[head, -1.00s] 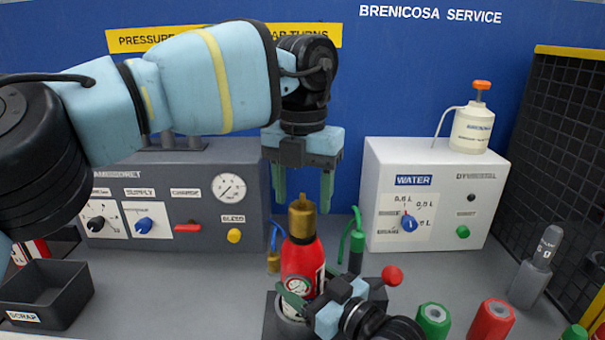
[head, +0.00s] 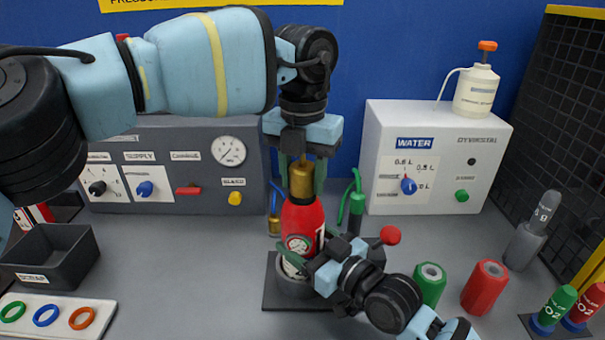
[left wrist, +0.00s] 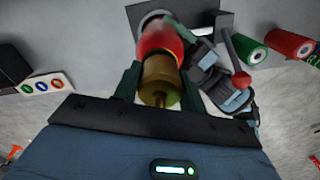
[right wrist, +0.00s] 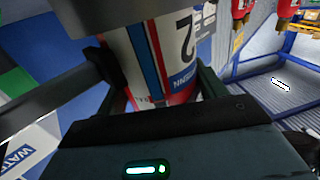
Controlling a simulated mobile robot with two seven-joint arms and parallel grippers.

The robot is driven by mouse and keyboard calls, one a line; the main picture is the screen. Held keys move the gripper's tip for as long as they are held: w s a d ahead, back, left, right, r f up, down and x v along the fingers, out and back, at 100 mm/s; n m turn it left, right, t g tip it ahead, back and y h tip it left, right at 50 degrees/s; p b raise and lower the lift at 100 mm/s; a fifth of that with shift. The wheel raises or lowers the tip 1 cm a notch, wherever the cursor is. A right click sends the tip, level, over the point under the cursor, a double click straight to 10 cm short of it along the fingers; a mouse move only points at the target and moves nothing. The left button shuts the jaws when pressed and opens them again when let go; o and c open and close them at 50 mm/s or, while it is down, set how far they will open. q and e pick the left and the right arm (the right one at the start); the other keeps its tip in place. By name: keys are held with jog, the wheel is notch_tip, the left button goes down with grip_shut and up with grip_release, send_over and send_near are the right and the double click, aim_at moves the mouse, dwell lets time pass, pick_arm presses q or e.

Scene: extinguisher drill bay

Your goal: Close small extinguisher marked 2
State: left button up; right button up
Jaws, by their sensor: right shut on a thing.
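The small red extinguisher (head: 303,220) stands upright on a dark base plate (head: 285,300), with a brass head (head: 302,180) on top. Its label shows a 2 (right wrist: 187,37) in the right wrist view. My left gripper (head: 302,190) points down from above, its open fingers on either side of the brass head. The left wrist view shows the brass head (left wrist: 160,82) between them, with narrow gaps. My right gripper (head: 306,248) is shut on the extinguisher's body from the front right. Its fingers and arm hide part of the lower body and the base.
A red ball knob (head: 390,235) sits close to my right arm. A green cylinder (head: 430,284) and a red cylinder (head: 485,288) stand to the right. A grey panel (head: 200,170) and a white water box (head: 435,150) stand behind.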

aim_at(317, 250)
pick_arm(q)
jog(key=shift+c, duration=0.9)
jog(key=o, duration=1.2)
notch_tip(317, 250, up, 12)
jog(key=shift+r, duration=0.1)
pick_arm(e)
jog(key=o, duration=1.9)
jog(key=shift+o, duration=0.2)
pick_arm(q)
jog(key=shift+w+f, duration=0.1)
jog(key=shift+f, duration=0.45)
pick_arm(e)
jog(key=shift+v, duration=3.95)
